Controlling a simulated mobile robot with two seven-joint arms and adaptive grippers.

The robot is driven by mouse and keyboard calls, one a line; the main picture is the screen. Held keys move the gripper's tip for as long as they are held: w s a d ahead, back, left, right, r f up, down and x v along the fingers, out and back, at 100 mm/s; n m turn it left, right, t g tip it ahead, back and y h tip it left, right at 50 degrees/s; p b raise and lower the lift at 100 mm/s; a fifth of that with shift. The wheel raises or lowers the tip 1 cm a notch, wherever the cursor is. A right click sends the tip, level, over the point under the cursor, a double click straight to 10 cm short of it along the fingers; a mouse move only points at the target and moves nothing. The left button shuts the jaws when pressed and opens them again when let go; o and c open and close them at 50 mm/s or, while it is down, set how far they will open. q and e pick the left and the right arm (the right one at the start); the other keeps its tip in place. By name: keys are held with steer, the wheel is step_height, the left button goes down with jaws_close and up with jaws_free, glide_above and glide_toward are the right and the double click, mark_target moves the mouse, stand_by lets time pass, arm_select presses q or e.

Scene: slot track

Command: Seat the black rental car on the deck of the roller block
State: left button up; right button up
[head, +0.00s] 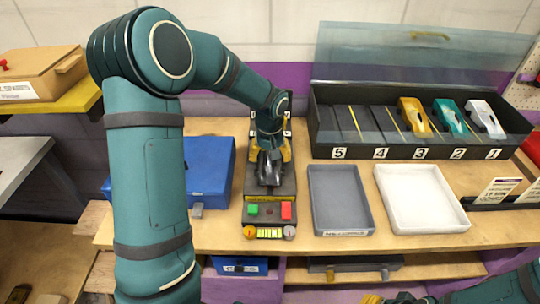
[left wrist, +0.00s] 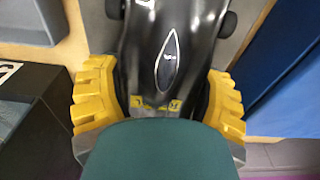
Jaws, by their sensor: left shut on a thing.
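The black rental car (head: 269,172) is over the deck of the roller block (head: 255,190), nose toward the front. My left gripper (head: 269,155) comes down on the car from behind and is shut on it. In the left wrist view the glossy black car (left wrist: 165,50) lies between the yellow fingers of the gripper (left wrist: 158,100), one on each side. I cannot tell whether its wheels touch the deck. The block's front has a green and a red button. My right gripper (head: 388,298) is cut off at the bottom edge, so its opening is unclear.
A dark case (head: 345,150) with numbered bays holds a yellow car (head: 415,118), a teal car (head: 450,117) and a white car (head: 485,118). A grey tray (head: 341,230) and a white tray (head: 425,227) lie right of the block. A blue box (head: 208,165) stands close on its left.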

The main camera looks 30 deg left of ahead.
arm_select(q)
steer(key=shift+f, duration=0.15)
steer(key=o, duration=1.3)
steer(key=shift+r+p, duration=1.6)
steer(key=shift+r, duration=1)
steer(key=shift+r+p, duration=1.7)
steer(key=shift+r, duration=0.75)
